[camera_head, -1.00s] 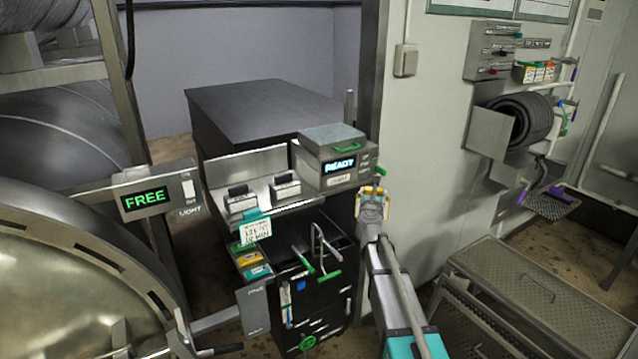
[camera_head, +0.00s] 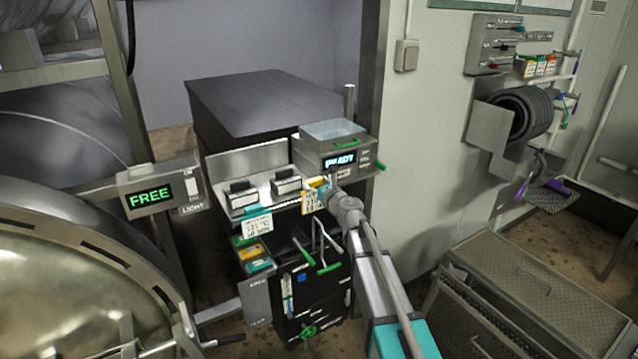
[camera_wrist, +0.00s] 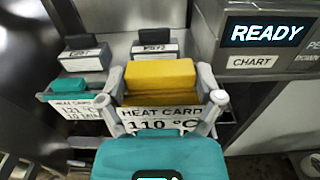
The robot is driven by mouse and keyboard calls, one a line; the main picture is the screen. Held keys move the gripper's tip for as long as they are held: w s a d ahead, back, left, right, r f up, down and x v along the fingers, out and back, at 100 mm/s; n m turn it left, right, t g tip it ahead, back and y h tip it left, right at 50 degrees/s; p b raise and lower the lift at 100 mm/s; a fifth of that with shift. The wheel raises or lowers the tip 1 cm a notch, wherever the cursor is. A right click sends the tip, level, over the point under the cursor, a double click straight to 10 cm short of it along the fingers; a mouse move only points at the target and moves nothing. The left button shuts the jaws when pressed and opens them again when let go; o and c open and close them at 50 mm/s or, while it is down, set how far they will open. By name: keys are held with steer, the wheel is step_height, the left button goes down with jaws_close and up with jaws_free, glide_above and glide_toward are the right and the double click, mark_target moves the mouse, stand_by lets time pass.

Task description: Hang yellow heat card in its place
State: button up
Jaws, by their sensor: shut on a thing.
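The yellow heat card (camera_wrist: 160,75) has a thick yellow top and a white front plate reading "HEAT CARD 110 °C". My gripper (camera_wrist: 160,104) is shut on it, one finger at each side, in the wrist view. In the head view the yellow card (camera_head: 311,201) is at the shelf's front edge, below the READY box, partly covered by my gripper (camera_head: 326,192). I cannot tell whether it touches the shelf. A teal heat card (camera_wrist: 76,103) marked 121 °C hangs at the shelf front to its left; the head view shows it too (camera_head: 257,226).
Two black-topped labelled blocks (camera_head: 241,194) (camera_head: 286,181) stand on the metal shelf behind the cards. The box showing READY (camera_head: 338,160) stands close on the right. Below are coloured cards (camera_head: 255,258) and green-handled tools (camera_head: 325,267). A FREE display (camera_head: 151,197) is at left.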

steer(key=shift+w+f, duration=0.1)
steer(key=shift+w, duration=0.05)
steer(key=shift+w+a+f+b, duration=0.75)
steer(key=shift+w, duration=0.35)
steer(key=shift+w+a+f+b, duration=0.7)
steer(key=shift+w+b, duration=0.1)
steer(key=shift+w, duration=0.25)
steer(key=shift+w+a+f+b, duration=0.75)
steer(key=shift+w, duration=0.35)
steer(key=shift+f+b, duration=0.5)
steer(key=shift+s+d, duration=0.1)
steer(key=shift+s, duration=0.05)
steer(key=shift+f+b, duration=1.6)
stand_by(0.5)
steer(key=o, duration=0.8)
steer(key=shift+o, duration=0.2)
